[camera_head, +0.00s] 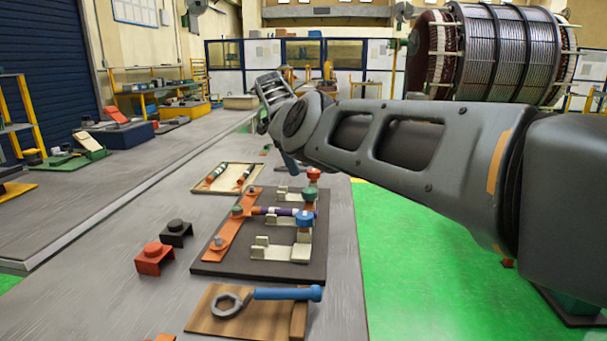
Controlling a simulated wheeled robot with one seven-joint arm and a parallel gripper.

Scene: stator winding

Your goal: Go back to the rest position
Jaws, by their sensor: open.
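My arm reaches in from the right edge over the work table (120,225) and the green floor. Its wrist is above the far part of the table. My gripper (290,165) shows only as a small dark part below the wrist, mostly hidden behind the arm. It is open, and I see nothing held in it. Below and nearer is a dark fixture board (210,262) with orange and cream brackets. A dark banded rod (270,211) lies across the brackets, and blue, green and red knobs stand on them.
A wooden tray (198,187) with rods lies behind the board. Red (154,259) and black (176,233) blocks stand to its left. A wooden holder (205,322) in front carries a blue-handled wrench (285,293). A large wound stator (495,55) is behind my arm. Green floor (420,270) lies right.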

